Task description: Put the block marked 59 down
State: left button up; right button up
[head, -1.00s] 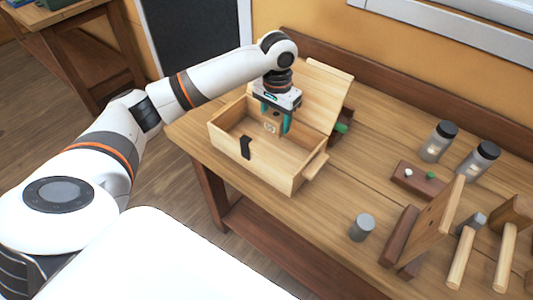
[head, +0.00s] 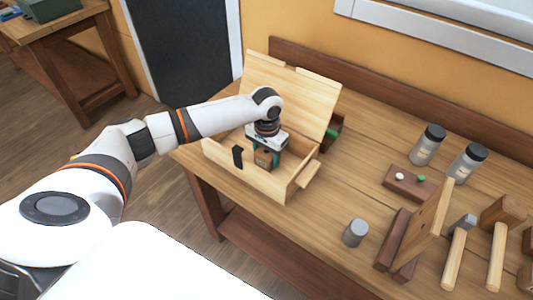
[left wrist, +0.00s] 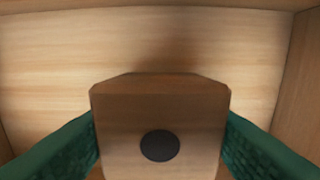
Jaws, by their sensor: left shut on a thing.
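The wooden block (head: 264,159) is held between the green fingers of my left gripper (head: 266,158), inside the open wooden box (head: 240,178). In the left wrist view the block (left wrist: 160,110) fills the middle, with a dark round spot on its face and a green finger touching each side. The pale box floor (left wrist: 50,80) shows beyond it. I cannot tell whether the block touches the floor. Its number is too small to read in the head view. My right gripper is not in view.
The box lid (head: 290,90) stands open at the back. Two jars (head: 428,146) with black lids, a grey cylinder (head: 355,233), a dark wooden block with pegs (head: 410,184) and mallets (head: 496,240) are to the right. Bare bench top (head: 350,170) lies between.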

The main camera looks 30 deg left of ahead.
pick_arm(q)
jog(key=shift+f, duration=0.1)
jog(key=o, duration=1)
notch_tip(320, 180, up, 12)
jog(key=shift+r+b, duration=0.15)
jog(key=shift+b, duration=0.35)
